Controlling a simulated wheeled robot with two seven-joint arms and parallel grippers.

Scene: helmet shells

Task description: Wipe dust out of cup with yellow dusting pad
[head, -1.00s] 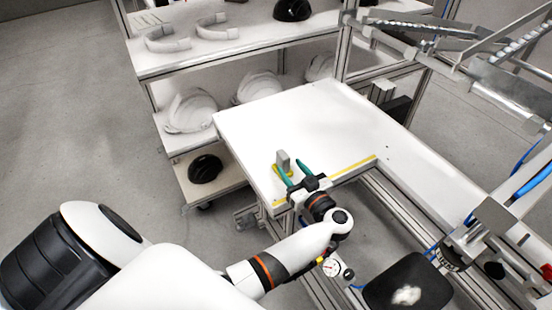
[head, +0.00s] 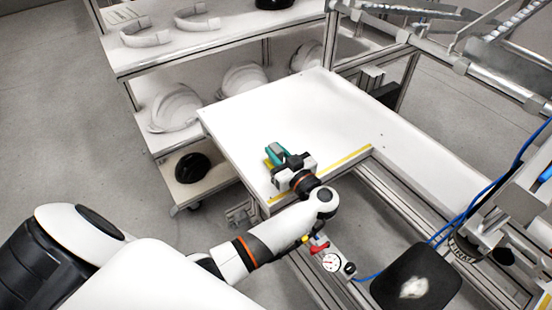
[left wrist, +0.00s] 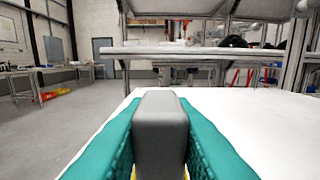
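The dusting pad has a yellow base (head: 268,163) and a grey block-like handle, which shows large in the left wrist view (left wrist: 160,128). It is on the white table near its front left edge. My left gripper (head: 279,152) has its two green fingers on either side of the handle. They appear to press on it, and the pad looks upright. In the head view the fingers hide most of the handle. A black rounded-square cup (head: 388,278) with a white dust patch on it is at the bottom right. My right gripper is not in view.
The white table (head: 300,105) is mostly clear, with a yellow strip along its front edge. Shelves with white helmet shells (head: 174,108) stand behind it. Metal framing and blue hoses (head: 487,195) crowd the right. A gauge (head: 331,262) sits beside the cup.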

